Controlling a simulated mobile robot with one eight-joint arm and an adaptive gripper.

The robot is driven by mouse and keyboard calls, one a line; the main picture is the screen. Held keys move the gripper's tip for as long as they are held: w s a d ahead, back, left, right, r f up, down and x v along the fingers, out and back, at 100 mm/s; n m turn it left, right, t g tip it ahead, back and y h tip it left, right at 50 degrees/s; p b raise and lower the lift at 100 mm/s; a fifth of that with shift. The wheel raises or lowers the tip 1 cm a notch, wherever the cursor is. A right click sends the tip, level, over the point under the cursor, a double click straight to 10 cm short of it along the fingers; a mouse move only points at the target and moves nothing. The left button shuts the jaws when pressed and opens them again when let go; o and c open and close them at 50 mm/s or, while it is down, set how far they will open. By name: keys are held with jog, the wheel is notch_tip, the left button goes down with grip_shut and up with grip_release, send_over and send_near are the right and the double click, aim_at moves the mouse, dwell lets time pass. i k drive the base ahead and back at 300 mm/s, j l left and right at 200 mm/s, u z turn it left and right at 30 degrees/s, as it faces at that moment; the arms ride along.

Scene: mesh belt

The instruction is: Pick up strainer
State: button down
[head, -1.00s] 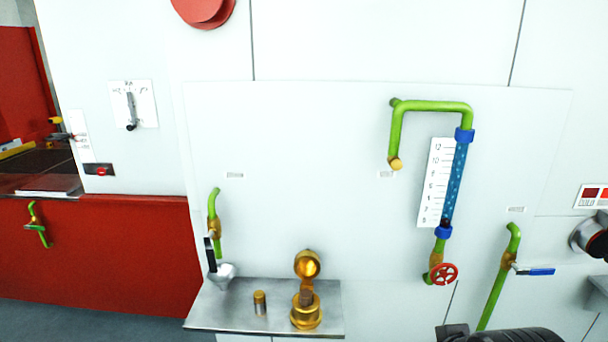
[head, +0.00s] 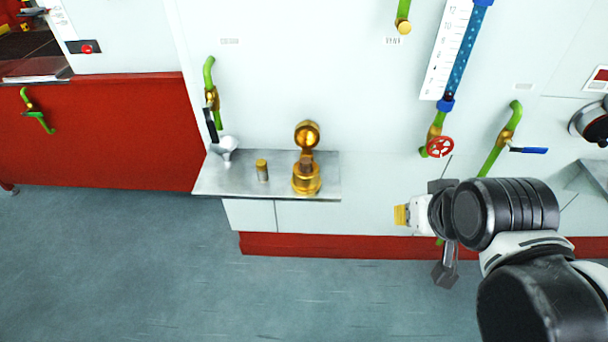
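A small grey cylinder with a gold-coloured top (head: 262,170) stands upright on the metal shelf (head: 225,186). To its right is an open brass housing (head: 306,180) with its round lid (head: 307,134) tipped up and a brown piece (head: 306,160) in its mouth. I cannot tell for certain which of these is the strainer; the small cylinder looks likely. My gripper (head: 402,215) is to the right of the shelf, apart from everything on it, with a yellow tip pointing left. Its fingers are seen side-on, so their opening does not show.
A silver funnel (head: 226,146) sits under a green pipe (head: 209,75) with a black-handled valve at the shelf's left. A red handwheel (head: 439,147) and a blue-handled valve (head: 529,150) are on the wall near my arm. The floor (head: 150,270) in front is clear.

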aim_at(305, 165)
jog(key=k+j+u, duration=0.15)
jog(key=j+u, duration=0.8)
jog(key=j, duration=0.2)
